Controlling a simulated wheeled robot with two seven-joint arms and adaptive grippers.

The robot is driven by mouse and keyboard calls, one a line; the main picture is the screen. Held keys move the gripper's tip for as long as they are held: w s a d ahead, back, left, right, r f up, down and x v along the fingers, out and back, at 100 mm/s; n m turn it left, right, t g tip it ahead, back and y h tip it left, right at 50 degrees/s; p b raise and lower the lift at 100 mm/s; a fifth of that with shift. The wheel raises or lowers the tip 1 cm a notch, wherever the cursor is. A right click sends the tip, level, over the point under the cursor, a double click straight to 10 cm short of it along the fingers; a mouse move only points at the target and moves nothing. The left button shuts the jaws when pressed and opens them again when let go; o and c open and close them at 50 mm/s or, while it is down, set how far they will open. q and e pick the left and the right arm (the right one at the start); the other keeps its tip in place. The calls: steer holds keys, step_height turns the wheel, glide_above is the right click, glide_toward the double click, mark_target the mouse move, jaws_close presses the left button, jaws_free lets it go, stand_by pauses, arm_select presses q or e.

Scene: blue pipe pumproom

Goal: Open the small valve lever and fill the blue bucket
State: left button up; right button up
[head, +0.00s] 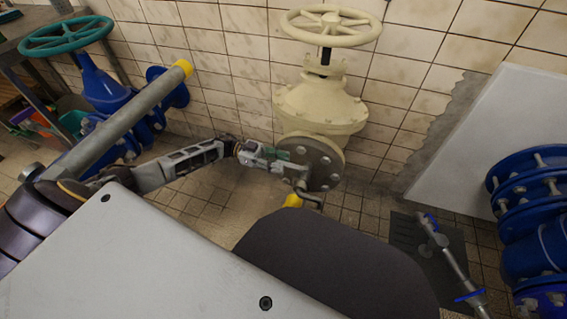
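A cream valve body (320,105) with a large handwheel stands against the tiled wall, and a round grey flange (323,160) faces me on its lower front. A small metal tap (304,188) sticks out from the flange, with a yellow end (293,201) below it. I cannot make out the small lever clearly. My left gripper (280,165) reaches in from the left, at the left edge of the flange and just above the tap. Its fingers are too small to tell open from shut or whether they touch. No blue bucket can be made out. My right gripper is not in view.
A grey pipe (115,125) with a yellow end crosses above my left arm. A blue valve (100,85) with a teal handwheel stands left. Blue flanged pipes (535,200) and a white panel (500,140) are at right.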

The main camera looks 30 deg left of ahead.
arm_select(q)
steer(key=s+a, duration=0.1)
steer(key=a, duration=0.9)
steer(key=shift+s, duration=0.1)
stand_by(0.5)
